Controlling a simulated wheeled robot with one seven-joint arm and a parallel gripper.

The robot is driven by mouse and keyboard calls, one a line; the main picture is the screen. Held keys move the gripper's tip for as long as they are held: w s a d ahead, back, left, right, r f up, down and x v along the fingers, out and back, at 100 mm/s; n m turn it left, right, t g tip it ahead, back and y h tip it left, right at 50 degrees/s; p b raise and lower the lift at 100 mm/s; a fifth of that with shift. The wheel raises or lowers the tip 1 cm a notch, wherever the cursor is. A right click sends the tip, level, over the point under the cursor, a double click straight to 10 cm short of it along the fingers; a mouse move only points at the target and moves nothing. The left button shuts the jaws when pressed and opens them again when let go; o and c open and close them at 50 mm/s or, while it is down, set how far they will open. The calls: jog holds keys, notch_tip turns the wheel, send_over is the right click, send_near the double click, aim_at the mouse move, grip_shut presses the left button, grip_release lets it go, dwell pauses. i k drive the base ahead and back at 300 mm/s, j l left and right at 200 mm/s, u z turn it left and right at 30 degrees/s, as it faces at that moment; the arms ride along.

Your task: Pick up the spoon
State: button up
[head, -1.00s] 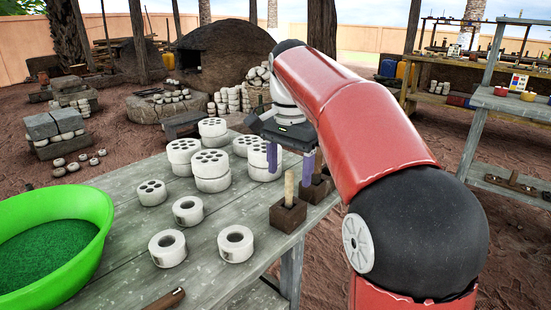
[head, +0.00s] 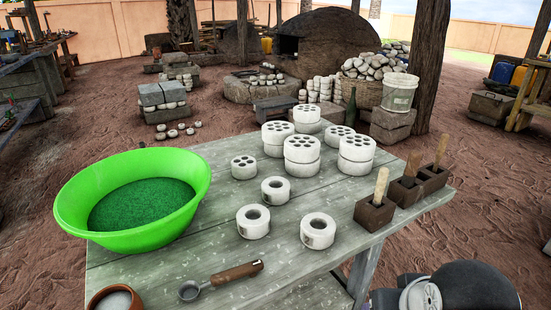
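A spoon (head: 222,280) lies on the front part of the grey wooden table (head: 180,256) in the head view. It looks like a small ladle with a dark metal bowl at its left end and a brown wooden handle pointing right. It lies flat, with nothing on it. My gripper is outside the view.
A clay pot (head: 115,297) with pale contents stands left of the spoon. A green basin (head: 72,205) sits behind it. White perforated cylinders (head: 302,168) and ring pieces (head: 318,231) stand behind and right. Dark blocks with wooden sticks (head: 374,213) line the right edge.

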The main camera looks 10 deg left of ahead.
aim_at(188, 290)
jog(key=u, duration=1.4)
